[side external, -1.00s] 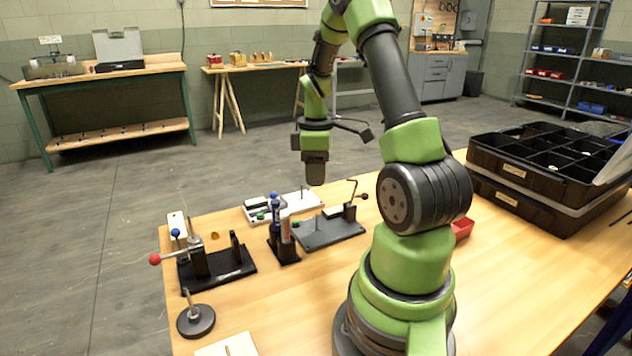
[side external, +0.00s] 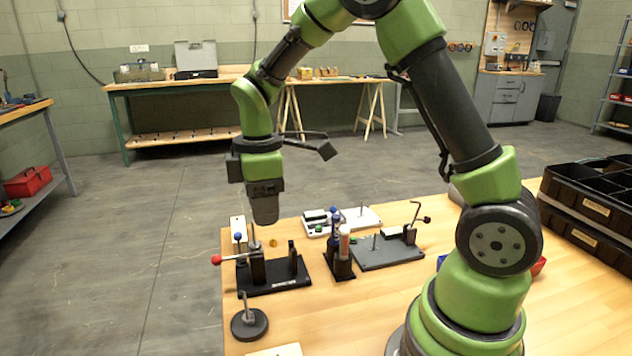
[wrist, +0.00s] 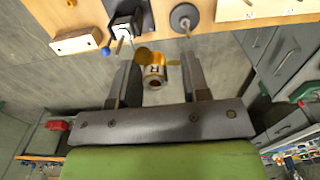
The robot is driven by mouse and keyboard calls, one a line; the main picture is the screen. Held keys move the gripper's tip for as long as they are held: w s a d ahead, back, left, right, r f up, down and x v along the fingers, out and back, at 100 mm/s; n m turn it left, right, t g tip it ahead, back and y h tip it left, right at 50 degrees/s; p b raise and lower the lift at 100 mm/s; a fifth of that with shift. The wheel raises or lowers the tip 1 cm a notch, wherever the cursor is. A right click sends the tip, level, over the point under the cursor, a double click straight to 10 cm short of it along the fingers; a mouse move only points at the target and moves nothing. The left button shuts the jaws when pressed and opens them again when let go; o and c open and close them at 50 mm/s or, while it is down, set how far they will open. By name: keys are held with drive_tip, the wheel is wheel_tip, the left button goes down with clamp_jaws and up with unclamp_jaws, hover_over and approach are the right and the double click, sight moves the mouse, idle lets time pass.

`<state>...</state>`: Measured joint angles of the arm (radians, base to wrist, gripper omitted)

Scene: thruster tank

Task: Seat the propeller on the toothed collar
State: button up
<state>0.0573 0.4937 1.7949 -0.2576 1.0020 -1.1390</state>
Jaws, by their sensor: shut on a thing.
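My gripper (wrist: 160,84) is shut on the propeller (wrist: 153,76), whose yellow body marked R shows between the fingers in the wrist view. In the side view my gripper (side external: 265,218) points down over the black fixture (side external: 274,272), close above its upright post in the picture; the propeller cannot be made out there. This fixture has a red-ball handle (side external: 216,260) and a blue ball (side external: 238,237). It also appears at the top of the wrist view (wrist: 128,12), apart from the propeller. I cannot make out the toothed collar's teeth.
A round dark base with an upright pin (side external: 249,324) stands at the near left. A black holder with upright tubes (side external: 340,262), a grey plate with pegs (side external: 388,251) and a white tray (side external: 360,219) stand to the right. Black bins (side external: 590,205) are far right.

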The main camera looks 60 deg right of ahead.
drive_tip(key=a+n, duration=0.2)
drive_tip(key=a, duration=0.5)
wheel_tip(320, 180, down, 9)
idle(0.3)
drive_tip(key=shift+s+f, duration=0.15)
drive_tip(key=shift+f, duration=0.35)
idle(1.0)
drive_tip(key=shift+f, duration=0.35)
drive_tip(key=shift+f, duration=0.15)
drive_tip(key=shift+f, duration=0.6)
drive_tip(key=shift+f, duration=0.2)
idle(0.5)
drive_tip(key=shift+f, duration=0.45)
